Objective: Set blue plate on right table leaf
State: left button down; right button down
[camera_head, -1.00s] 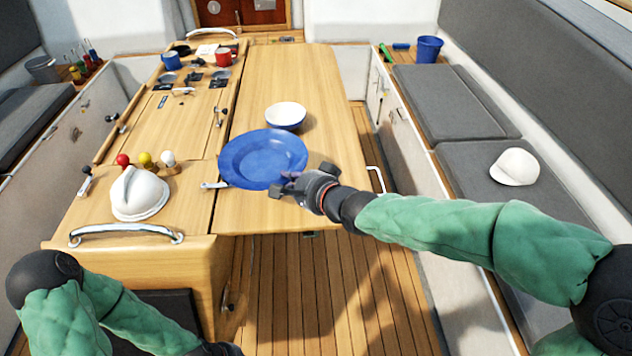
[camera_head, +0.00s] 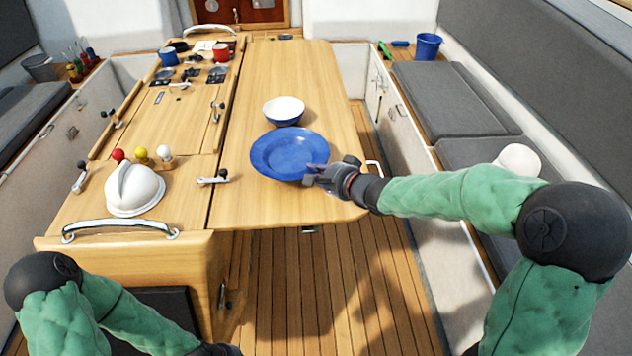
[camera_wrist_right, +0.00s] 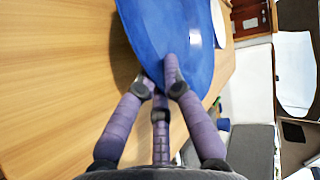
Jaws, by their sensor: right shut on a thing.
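The blue plate (camera_head: 285,153) is over the right table leaf (camera_head: 262,205), level or nearly so, in front of a blue-and-white bowl (camera_head: 284,110). I cannot tell whether its underside touches the wood. My right gripper (camera_head: 313,176) is shut on the plate's near right rim. In the right wrist view the plate (camera_wrist_right: 165,30) fills the top middle, and the fingers (camera_wrist_right: 162,88) close on its edge. My left arm shows at the lower left of the head view, and its gripper is at most a dark sliver at the bottom edge.
A white helmet-like object (camera_head: 134,190) and a rail (camera_head: 120,229) are on the left leaf. A latch (camera_head: 213,178) lies by the seam. Cups and small items stand at the back left. The leaf's front and far parts are clear.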

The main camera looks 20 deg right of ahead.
aim_at(316, 187)
jog(key=shift+w+d+f+b, duration=0.1)
jog(key=shift+f+b, duration=0.6)
jog(key=shift+f, duration=0.2)
jog(key=shift+w+d+f+b, duration=0.1)
jog(key=shift+f+b, duration=0.6)
jog(key=shift+f, duration=0.2)
jog(key=shift+s, duration=0.1)
jog(key=c, duration=1.6)
grip_release()
jog(key=shift+c, duration=0.2)
